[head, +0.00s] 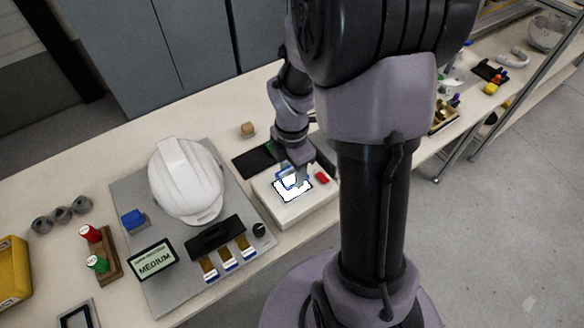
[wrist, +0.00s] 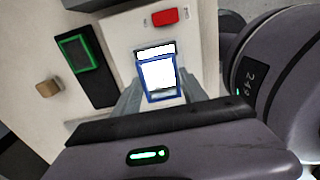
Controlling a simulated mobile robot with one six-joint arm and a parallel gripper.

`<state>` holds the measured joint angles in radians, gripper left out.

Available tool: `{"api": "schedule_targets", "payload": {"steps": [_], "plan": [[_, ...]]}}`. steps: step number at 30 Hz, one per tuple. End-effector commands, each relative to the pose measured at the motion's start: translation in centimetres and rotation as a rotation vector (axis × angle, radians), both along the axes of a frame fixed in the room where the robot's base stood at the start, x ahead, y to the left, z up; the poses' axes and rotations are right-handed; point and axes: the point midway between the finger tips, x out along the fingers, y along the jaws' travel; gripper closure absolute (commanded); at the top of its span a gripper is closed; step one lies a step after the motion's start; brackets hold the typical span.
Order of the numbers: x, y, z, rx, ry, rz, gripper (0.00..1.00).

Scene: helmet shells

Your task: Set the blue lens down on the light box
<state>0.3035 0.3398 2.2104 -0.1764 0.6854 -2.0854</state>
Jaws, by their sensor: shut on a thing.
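The blue lens is a clear pane with a blue rim. In the head view the lens (head: 285,181) shows at the lit panel of the light box. In the wrist view the lens (wrist: 159,80) has the bright panel showing through it. The light box (head: 287,211) is a white box with a red button (head: 322,178) on top; it also shows in the wrist view (wrist: 121,32). My gripper (head: 291,176) points down over the box and is shut on the lens, with a finger on each side. I cannot tell whether the lens touches the panel.
A white helmet shell (head: 186,180) on a grey mat (head: 183,285) stands left of the box. A dark tray (head: 255,161) and a small tan block (head: 247,129) lie behind it. A sign marked MEDIUM (head: 152,259) and a black holder (head: 216,237) are at the front left.

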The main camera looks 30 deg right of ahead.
Motion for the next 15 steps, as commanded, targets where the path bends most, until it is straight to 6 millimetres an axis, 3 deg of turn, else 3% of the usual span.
{"api": "schedule_targets", "payload": {"steps": [1, 4, 15], "plan": [[0.0, 0.0, -1.6, 0.0, 0.0, 0.0, 0.9], [0.0, 0.0, -2.7, 0.0, 0.0, 0.0, 0.9], [0.0, 0.0, -2.8, 0.0, 0.0, 0.0, 0.9]]}}
